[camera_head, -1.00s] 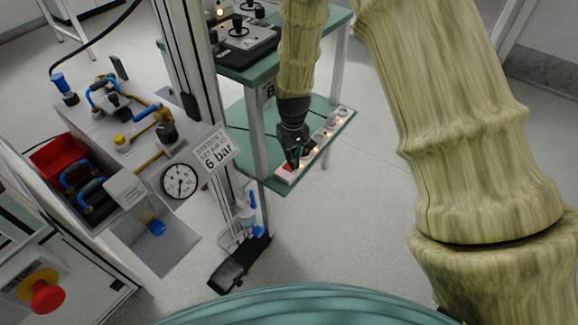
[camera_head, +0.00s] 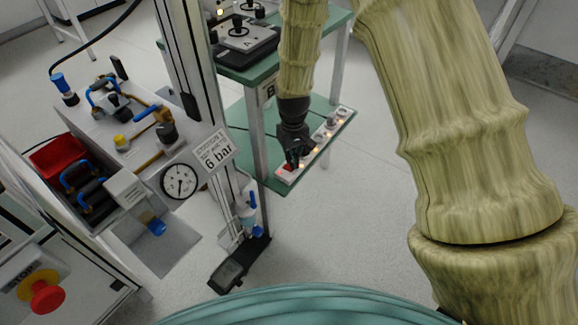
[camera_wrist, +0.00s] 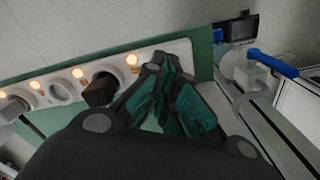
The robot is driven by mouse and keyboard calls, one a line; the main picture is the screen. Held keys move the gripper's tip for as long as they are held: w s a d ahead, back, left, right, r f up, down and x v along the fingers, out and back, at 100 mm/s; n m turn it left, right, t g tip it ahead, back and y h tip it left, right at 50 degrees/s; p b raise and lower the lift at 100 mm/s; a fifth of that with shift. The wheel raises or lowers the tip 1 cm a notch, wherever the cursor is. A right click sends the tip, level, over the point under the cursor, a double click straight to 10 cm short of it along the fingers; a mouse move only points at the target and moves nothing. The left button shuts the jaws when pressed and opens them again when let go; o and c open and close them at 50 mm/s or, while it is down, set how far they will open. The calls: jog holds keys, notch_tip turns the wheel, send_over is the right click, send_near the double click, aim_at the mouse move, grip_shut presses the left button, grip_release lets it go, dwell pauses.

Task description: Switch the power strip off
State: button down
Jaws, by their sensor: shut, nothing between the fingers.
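The white power strip (camera_head: 322,138) lies on the green lower shelf, running from front left to back right. Its small lamps glow orange in both views; in the wrist view the strip (camera_wrist: 118,73) also shows round sockets and a dark plug (camera_wrist: 100,89). A red switch (camera_head: 287,168) shows at the strip's near end in the head view. My gripper (camera_head: 293,164) is shut and empty, pointing down at that end, with its fingertips at or just above the switch. Contact cannot be told. In the wrist view my fingers (camera_wrist: 166,90) hide the switch.
The green shelf (camera_head: 240,143) has a post (camera_head: 258,130) close to the left of my gripper. Open floor (camera_head: 350,230) lies in front of the shelf.

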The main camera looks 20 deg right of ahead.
jog(key=shift+f, duration=1.05)
dwell(0.8)
jog(key=shift+r, duration=0.1)
jog(key=shift+r+p, duration=3.4)
jog(key=shift+r, duration=0.05)
jog(key=shift+f, duration=0.15)
jog(key=s+d+f+m, duration=0.1)
jog(key=s+f, duration=0.5)
jog(key=s, duration=0.6)
jog(key=s+d+f, duration=0.1)
jog(key=s+f, duration=0.5)
jog(key=s, duration=0.6)
jog(key=s+d+f+m, duration=0.1)
jog(key=s+f, duration=0.5)
jog(key=s, duration=0.6)
notch_tip(320, 180, up, 20)
jog(key=p, duration=1.9)
jog(key=shift+s+d, duration=0.15)
